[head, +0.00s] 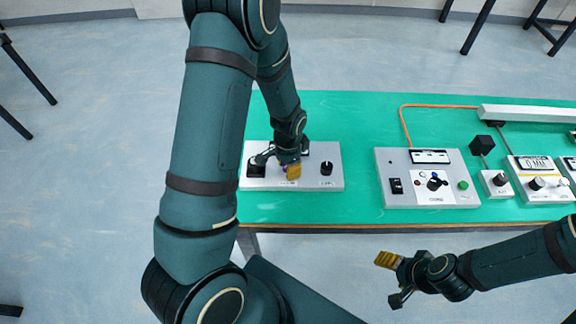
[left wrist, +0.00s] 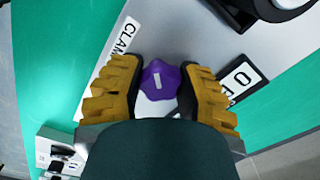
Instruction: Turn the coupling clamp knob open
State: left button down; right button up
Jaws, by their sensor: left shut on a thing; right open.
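The purple clamp knob (left wrist: 160,84), lobed and with a white mark on top, sits between the yellow fingers of my left gripper (left wrist: 161,92). The fingers are closed on its two sides. A partly cut-off "CLAM" label (left wrist: 123,35) lies beside it on the grey panel. In the head view my left gripper (head: 282,167) is over the grey coupling box (head: 335,181) and hides most of the knob. My right gripper (head: 392,279) is open and empty, off the table's front edge.
The box also has a black knob (head: 327,168) to the right. On the green table (head: 360,120) stand a larger grey control box (head: 390,160), smaller knob boxes (head: 497,186) and a white conveyor bar (head: 525,113). An orange cable (head: 404,122) runs behind. Green surface is clear between the two larger boxes.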

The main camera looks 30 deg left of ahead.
pick_arm(q)
jog(key=shift+s+f+n, duration=0.1)
jog(key=shift+s+n, duration=0.1)
jog(key=shift+n, duration=0.2)
jog(key=n, duration=0.4)
jog(key=shift+s, duration=0.1)
jog(key=n+p, duration=0.1)
jog(key=n, duration=0.4)
jog(key=shift+d, duration=0.1)
jog(key=n+p, duration=0.1)
jog(key=n, duration=0.1)
jog(key=shift+n, duration=0.4)
jog(key=c, duration=1.7)
grip_release()
jog(key=n+p, duration=0.2)
jog(key=n, duration=0.3)
jog(key=shift+d, duration=0.1)
jog(key=shift+f+n, duration=0.1)
jog(key=shift+n, duration=0.3)
grip_shut()
jog(key=o, duration=1.2)
grip_release()
jog(key=shift+c, duration=0.2)
